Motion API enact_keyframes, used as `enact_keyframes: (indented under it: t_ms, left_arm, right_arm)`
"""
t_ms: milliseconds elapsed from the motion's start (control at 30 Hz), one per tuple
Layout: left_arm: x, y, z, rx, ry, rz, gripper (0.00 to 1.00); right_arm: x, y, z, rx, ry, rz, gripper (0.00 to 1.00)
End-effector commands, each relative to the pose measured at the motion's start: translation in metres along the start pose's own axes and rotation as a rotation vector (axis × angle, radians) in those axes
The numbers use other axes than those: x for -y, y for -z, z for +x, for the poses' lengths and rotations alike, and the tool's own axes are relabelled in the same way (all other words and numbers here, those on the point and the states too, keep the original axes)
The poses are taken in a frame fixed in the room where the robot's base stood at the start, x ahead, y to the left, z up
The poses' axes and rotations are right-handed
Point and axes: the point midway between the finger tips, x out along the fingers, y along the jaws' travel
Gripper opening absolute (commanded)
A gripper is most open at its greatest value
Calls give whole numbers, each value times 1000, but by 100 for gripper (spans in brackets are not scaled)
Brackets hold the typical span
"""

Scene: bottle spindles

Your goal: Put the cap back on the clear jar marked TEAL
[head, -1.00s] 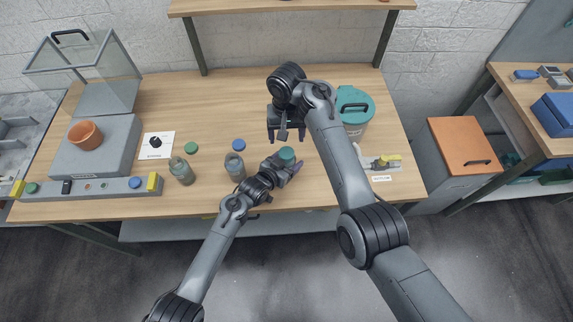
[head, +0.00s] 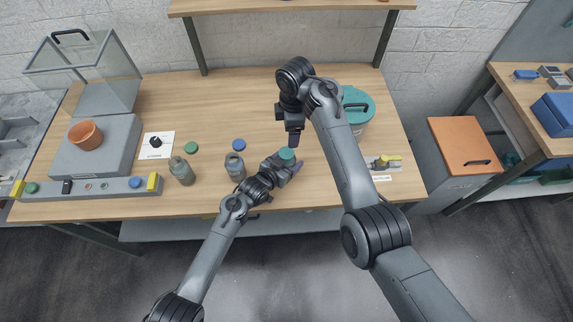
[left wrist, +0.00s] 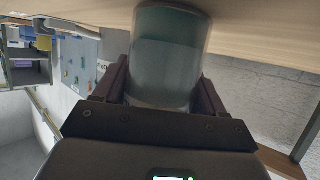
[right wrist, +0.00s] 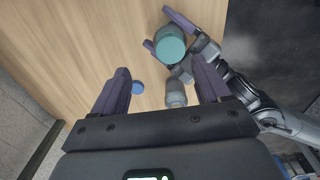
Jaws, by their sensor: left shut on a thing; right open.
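A clear jar (left wrist: 168,55) with grey-teal contents is between the fingers of my left gripper (head: 286,166), which is shut on it above the table's front part. A flat teal disc (right wrist: 170,46), looking like a cap, covers its top; it also shows in the head view (head: 287,154). I cannot read any marking or tell how firmly the disc sits. My right gripper (head: 294,138) is open and empty, behind and above the jar. In the right wrist view nothing is between its fingers (right wrist: 162,88).
Two bottles (head: 181,171) (head: 235,167) stand left of the jar. A green cap (head: 191,148) and a blue cap (head: 238,145) lie behind them. A teal-lidded bin (head: 357,104) stands right of my right forearm. The table's back middle is clear.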

Motion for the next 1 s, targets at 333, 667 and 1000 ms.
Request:
enact_keyframes:
  t_ms: [333,667,1000]
  left_arm:
    - [0,-1,0,1,0,0,0]
    - [0,-1,0,1,0,0,0]
    - [0,-1,0,2,0,0,0]
  right_arm:
    - [10,12,6,12,30,-553,76]
    - [12,15,8,12,39,-727,76]
    - [12,15,8,12,39,-730,76]
